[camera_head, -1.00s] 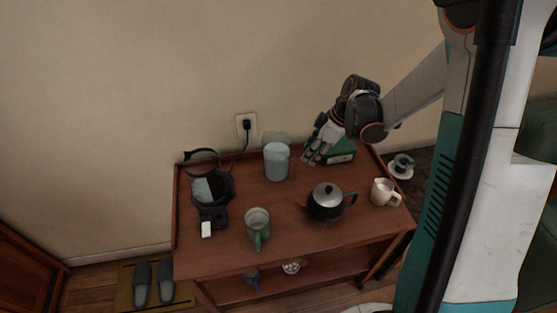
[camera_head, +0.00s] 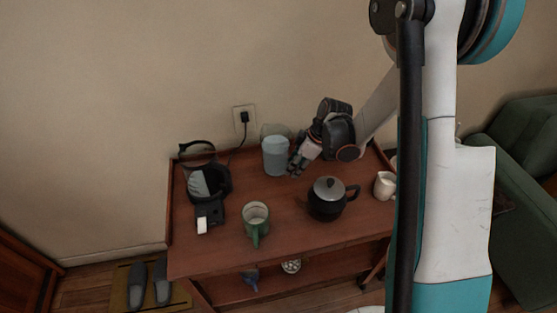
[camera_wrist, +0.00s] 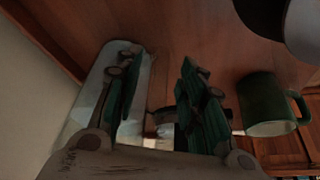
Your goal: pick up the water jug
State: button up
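The water jug (camera_head: 275,157) is a clear vessel with pale blue contents. It stands upright at the back of the wooden cart's top, near the wall. My gripper (camera_head: 296,166) is just right of it in the head view, fingers pointing down and left; I cannot tell whether they touch it. In the wrist view the jug (camera_wrist: 92,92) shows as a pale, see-through shape behind the left finger. The two dark green finger pads of my gripper (camera_wrist: 160,65) are apart, with no object clearly held between them.
A black kettle (camera_head: 327,200) and a white mug (camera_head: 384,186) stand at the right. A green mug (camera_head: 255,222) is at the front, a coffee maker (camera_head: 207,185) at the left. A plugged cord (camera_head: 244,118) runs behind. The cart's (camera_head: 285,243) middle is clear.

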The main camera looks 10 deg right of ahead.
jog(key=shift+w+a+f, duration=0.1)
jog(key=shift+a+f, duration=0.1)
jog(key=shift+f, duration=0.25)
grip_shut()
jog(key=shift+r, duration=0.25)
